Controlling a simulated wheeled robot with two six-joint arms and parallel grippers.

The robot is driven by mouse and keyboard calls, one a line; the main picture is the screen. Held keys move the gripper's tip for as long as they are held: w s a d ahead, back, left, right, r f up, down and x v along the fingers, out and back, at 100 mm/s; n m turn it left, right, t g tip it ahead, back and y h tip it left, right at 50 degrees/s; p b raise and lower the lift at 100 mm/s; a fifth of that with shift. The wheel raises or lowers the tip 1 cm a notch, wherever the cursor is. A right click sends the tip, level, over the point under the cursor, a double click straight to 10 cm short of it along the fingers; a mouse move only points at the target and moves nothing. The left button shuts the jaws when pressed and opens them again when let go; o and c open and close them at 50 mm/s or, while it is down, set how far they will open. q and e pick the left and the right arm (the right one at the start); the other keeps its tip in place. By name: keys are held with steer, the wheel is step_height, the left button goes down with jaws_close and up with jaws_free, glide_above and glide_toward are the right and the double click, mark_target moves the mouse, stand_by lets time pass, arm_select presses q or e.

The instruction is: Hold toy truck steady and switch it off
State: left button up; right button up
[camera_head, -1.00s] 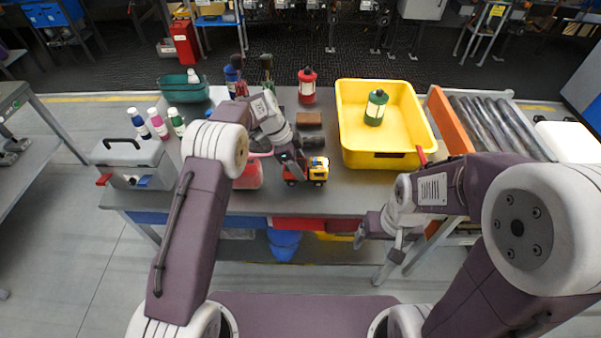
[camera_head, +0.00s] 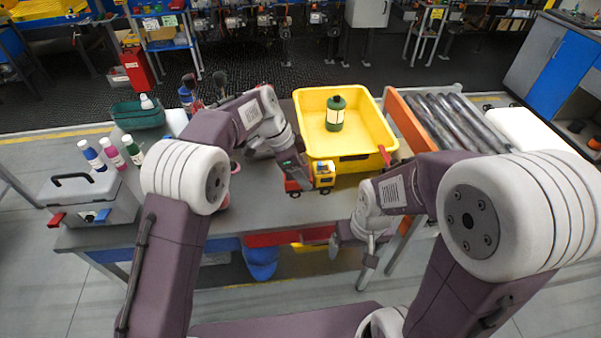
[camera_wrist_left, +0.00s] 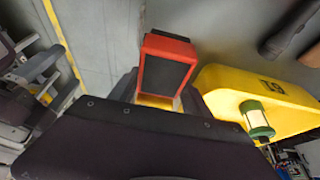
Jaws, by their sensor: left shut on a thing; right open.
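The toy truck (camera_head: 324,174) has a yellow cab, a red body and dark wheels. It appears near the table's front edge, in front of the yellow bin. My left gripper (camera_head: 303,177) is shut on the truck's body behind the cab. In the left wrist view the truck's red-rimmed dark bed (camera_wrist_left: 165,67) stands out beyond the gripper housing, whose fingers are mostly hidden. I cannot tell whether the wheels touch the table. The truck's switch cannot be made out. My right gripper (camera_head: 350,236) is open and empty, low at the table's front edge, right of the truck.
The yellow bin (camera_head: 385,130) holds a green lantern (camera_head: 335,114). An orange board (camera_head: 409,121) and a roller conveyor (camera_head: 450,118) stand at right. A grey toolbox (camera_head: 88,200), several bottles and a green basket (camera_head: 138,115) are at left. My left arm hides the table's middle.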

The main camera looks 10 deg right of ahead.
arm_select(q)
steer(key=shift+w+d+r+m, duration=0.1)
steer(key=shift+w+m, duration=0.05)
steer(key=shift+m, duration=0.25)
steer(key=shift+m+g, duration=0.3)
steer(key=w+a+f, duration=0.3)
steer(key=shift+a+f, duration=0.2)
steer(key=shift+n, duration=0.6)
steer(key=a+f, duration=0.1)
steer(key=a, duration=0.1)
steer(key=w+a+f, duration=0.1)
steer(key=a+f, duration=0.1)
steer(key=w+a+f, duration=0.1)
steer(key=a, duration=0.1)
steer(key=shift+w+a+f, duration=0.1)
steer(key=shift+a+f, duration=0.3)
steer(key=shift+w+a, duration=0.1)
steer(key=shift+a, duration=0.1)
steer(key=shift+f, duration=1.15)
steer(key=shift+f, duration=0.1)
